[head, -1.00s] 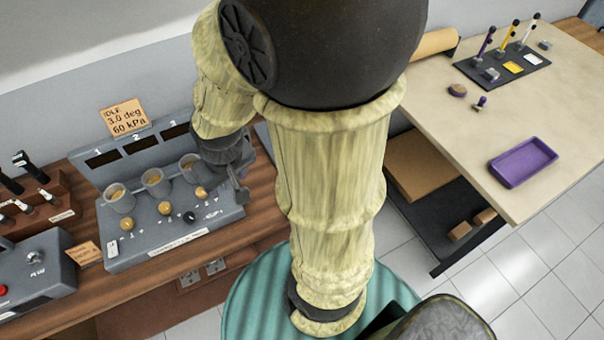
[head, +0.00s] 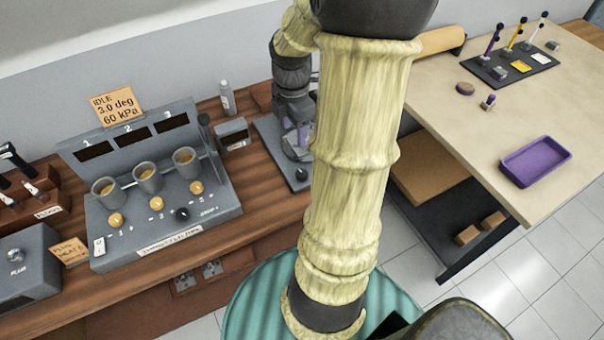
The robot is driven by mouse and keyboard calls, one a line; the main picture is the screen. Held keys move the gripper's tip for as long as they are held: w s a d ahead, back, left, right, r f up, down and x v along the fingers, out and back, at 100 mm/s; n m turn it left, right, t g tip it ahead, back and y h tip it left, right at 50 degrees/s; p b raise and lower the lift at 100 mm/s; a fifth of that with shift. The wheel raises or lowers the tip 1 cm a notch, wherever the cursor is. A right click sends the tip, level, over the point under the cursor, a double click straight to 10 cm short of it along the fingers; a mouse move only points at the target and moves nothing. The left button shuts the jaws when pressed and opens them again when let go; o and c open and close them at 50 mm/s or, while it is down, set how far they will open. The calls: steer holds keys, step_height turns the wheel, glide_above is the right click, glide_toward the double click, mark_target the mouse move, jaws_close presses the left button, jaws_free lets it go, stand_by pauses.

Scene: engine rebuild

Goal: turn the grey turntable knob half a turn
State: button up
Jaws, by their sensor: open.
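My gripper (head: 295,122) hangs at the end of my dark wrist over a dark grey base plate (head: 268,135) on the wooden bench. My forearm covers its right side, and its fingertips are hard to make out against the grey parts below. It is open. Grey and purple parts show just beneath it on this plate; I cannot tell which of them is the turntable knob, or whether the gripper touches it. A small dark knob (head: 302,174) sits at the plate's front corner, close to my forearm.
A grey test panel (head: 215,213) with three cups stands on the bench to the left. A small grey box (head: 232,134) and a bottle (head: 227,97) stand between it and the plate. A purple tray (head: 535,162) lies on the pale table at right.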

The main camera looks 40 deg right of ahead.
mark_target(302, 173)
steer(key=shift+s+d+n, duration=0.25)
steer(key=shift+d+n, duration=0.45)
steer(key=shift+d, duration=0.35)
steer(key=shift+f, duration=0.1)
step_height(302, 173, down, 17)
steer(key=shift+f+b, duration=0.2)
steer(key=shift+b, duration=1.05)
steer(key=c, duration=1)
